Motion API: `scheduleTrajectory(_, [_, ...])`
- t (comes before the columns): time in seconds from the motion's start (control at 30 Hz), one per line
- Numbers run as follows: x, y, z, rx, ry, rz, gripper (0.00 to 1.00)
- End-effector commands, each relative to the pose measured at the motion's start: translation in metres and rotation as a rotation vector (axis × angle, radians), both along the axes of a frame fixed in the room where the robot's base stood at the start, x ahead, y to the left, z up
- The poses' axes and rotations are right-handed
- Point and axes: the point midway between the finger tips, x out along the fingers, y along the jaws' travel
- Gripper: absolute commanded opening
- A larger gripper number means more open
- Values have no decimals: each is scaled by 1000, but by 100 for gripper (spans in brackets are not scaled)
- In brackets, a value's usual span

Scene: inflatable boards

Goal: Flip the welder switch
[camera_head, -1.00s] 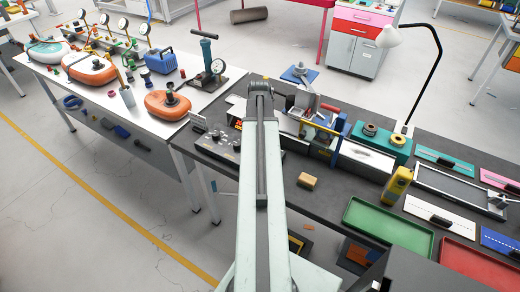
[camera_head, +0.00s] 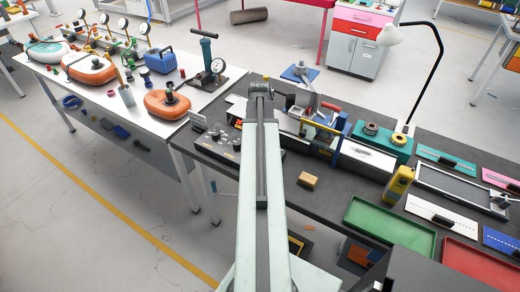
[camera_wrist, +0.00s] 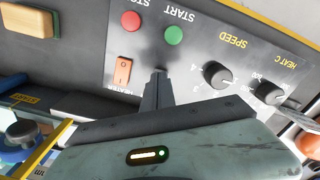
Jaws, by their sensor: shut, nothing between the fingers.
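The welder's grey control panel (camera_wrist: 215,25) fills the upper part of the wrist view, with its lettering upside down. An orange rocker switch (camera_wrist: 122,72) sits on it, labelled HEATER. My gripper (camera_wrist: 160,76) is shut and empty, its dark fingertips at the panel just right of the switch. I cannot tell whether they touch the panel.
A red STOP button (camera_wrist: 131,20) and a green START button (camera_wrist: 174,35) are above the fingertips. A speed knob (camera_wrist: 217,74) and a heat knob (camera_wrist: 268,92) are to the right. A tan block (camera_head: 308,180) lies on the bench near a green tray (camera_head: 390,228).

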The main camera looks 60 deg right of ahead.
Motion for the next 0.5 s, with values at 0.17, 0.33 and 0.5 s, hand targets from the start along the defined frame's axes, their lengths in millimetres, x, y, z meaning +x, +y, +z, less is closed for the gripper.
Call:
scheduleTrajectory(0.17, [0, 0, -4, 0, 0, 0, 0])
scheduleTrajectory(0.33, [0, 0, -6, 0, 0, 0, 0])
scheduleTrajectory(0.5, [0, 0, -2, 0, 0, 0, 0])
